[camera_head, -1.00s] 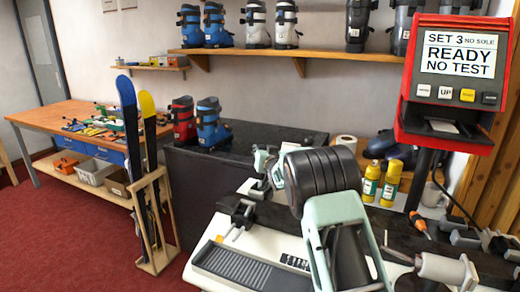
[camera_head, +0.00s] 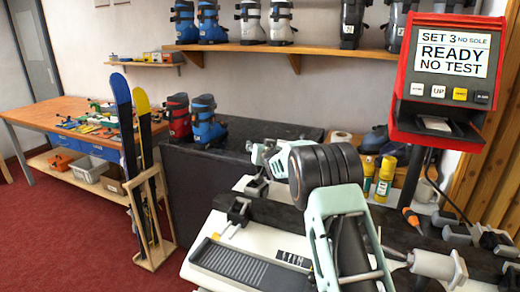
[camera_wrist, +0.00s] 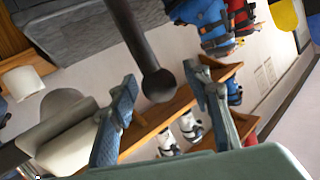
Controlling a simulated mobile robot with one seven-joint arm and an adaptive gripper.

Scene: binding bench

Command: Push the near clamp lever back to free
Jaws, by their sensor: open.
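In the wrist view, a dark rod with a round ball end (camera_wrist: 159,84) looks like a clamp lever. The ball lies in the picture between the two blue-grey fingers of my gripper (camera_wrist: 162,78). The fingers are apart; I cannot tell whether either touches the ball. In the head view, my gripper (camera_head: 258,154) is small and partly hidden behind my arm, above the bench's back part. The lever cannot be picked out clearly there. A black clamp (camera_head: 239,211) stands on the white bench (camera_head: 213,258), left of my arm.
A red display box (camera_head: 449,60) reading "SET 3 NO SOLE, READY NO TEST" stands at right. Yellow-green bottles (camera_head: 386,180), an orange-handled tool (camera_head: 411,221) and a grey cylindrical device (camera_head: 438,266) are right of my arm. A boot shelf (camera_head: 290,54) runs behind.

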